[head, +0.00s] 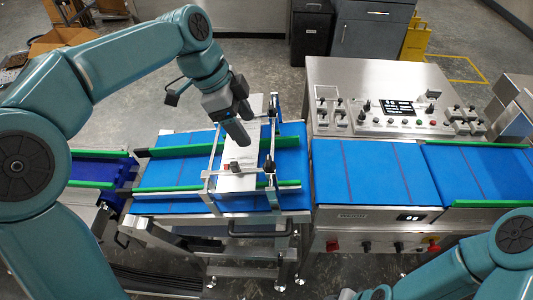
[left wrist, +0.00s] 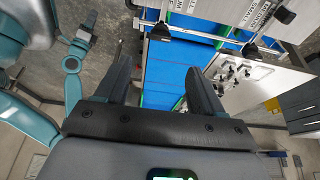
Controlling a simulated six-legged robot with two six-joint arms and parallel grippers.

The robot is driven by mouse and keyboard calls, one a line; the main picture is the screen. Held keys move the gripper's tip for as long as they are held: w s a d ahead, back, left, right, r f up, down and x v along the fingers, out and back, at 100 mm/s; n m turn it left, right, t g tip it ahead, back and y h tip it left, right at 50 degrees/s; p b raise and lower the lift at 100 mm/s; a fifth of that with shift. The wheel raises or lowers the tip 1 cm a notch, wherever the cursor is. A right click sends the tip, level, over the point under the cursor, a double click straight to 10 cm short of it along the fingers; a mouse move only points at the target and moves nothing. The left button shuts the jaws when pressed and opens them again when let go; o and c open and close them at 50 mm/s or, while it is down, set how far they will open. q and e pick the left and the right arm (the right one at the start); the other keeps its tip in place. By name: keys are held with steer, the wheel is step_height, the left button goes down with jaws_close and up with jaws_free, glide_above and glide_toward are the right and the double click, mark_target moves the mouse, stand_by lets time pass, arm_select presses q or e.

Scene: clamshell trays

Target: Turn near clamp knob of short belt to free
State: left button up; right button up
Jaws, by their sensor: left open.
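The short belt (head: 165,175) is blue with green side rails and stands left of centre in the head view. My left gripper (head: 240,133) is above the belt, pointing down, apart from the knobs. In the left wrist view its fingers (left wrist: 160,88) are spread and empty, with blue belt beyond. Two black knobs (left wrist: 160,32) (left wrist: 249,50) show past the fingertips. Which way the near knob is turned cannot be told. My right gripper (head: 372,293) is partly cut off at the bottom edge.
A wider blue belt (head: 360,175) joins on the right, below a metal control panel (head: 400,110) with knobs and a display. Another belt (head: 95,170) stands at the left. A pale sheet-like piece (head: 240,182) lies inside the clamp frame.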

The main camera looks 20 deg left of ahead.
mark_target(267, 161)
arm_select(q)
steer(key=x, duration=1.1)
steer(key=shift+s, duration=0.1)
steer(key=shift+d+f, duration=0.15)
steer(key=shift+f, duration=0.4)
